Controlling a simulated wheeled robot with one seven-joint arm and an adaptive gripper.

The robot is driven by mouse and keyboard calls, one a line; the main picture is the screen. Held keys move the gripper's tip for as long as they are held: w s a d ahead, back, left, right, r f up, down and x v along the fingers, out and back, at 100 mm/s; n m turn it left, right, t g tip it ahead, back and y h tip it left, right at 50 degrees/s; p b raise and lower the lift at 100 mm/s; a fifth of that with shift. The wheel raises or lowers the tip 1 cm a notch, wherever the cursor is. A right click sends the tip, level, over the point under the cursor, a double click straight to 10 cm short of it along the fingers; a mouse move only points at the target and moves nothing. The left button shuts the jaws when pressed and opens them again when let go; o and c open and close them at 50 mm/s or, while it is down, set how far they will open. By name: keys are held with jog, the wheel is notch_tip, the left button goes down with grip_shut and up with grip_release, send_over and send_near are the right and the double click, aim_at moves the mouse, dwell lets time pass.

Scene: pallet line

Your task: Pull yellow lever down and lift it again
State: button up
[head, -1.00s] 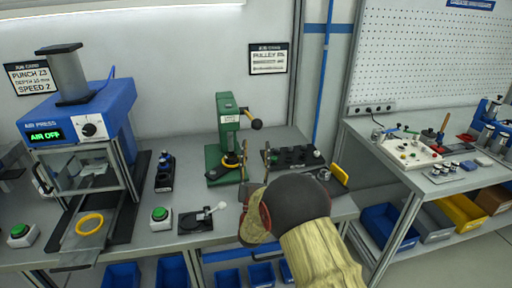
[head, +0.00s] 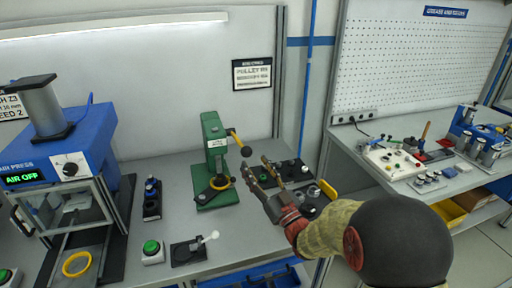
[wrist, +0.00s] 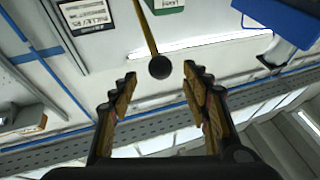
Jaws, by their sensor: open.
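The yellow lever (head: 237,140) angles down to the right from the top of a green press (head: 215,150) and ends in a black ball knob (head: 246,151). My gripper (head: 262,173) is open and empty, just below and right of the knob in the head view. In the wrist view my gripper (wrist: 159,90) has its fingers spread wide. The knob (wrist: 159,67) shows between the fingertips, with the lever (wrist: 146,28) running up from it. I cannot tell how far in front of the fingertips the knob is. No contact shows.
The blue air press (head: 72,140) stands at left. A green button box (head: 151,252) and a black plate with a white-knobbed lever (head: 190,250) lie in front of the green press. A dark tray of small parts (head: 300,180) sits behind my gripper. Another bench is at right.

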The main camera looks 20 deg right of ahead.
aim_at(246, 152)
jog(key=b+x, duration=0.1)
jog(key=x, duration=0.5)
jog(key=shift+w+a+r, duration=0.15)
jog(key=shift+w, duration=0.2)
jog(key=shift+c, duration=0.7)
grip_shut()
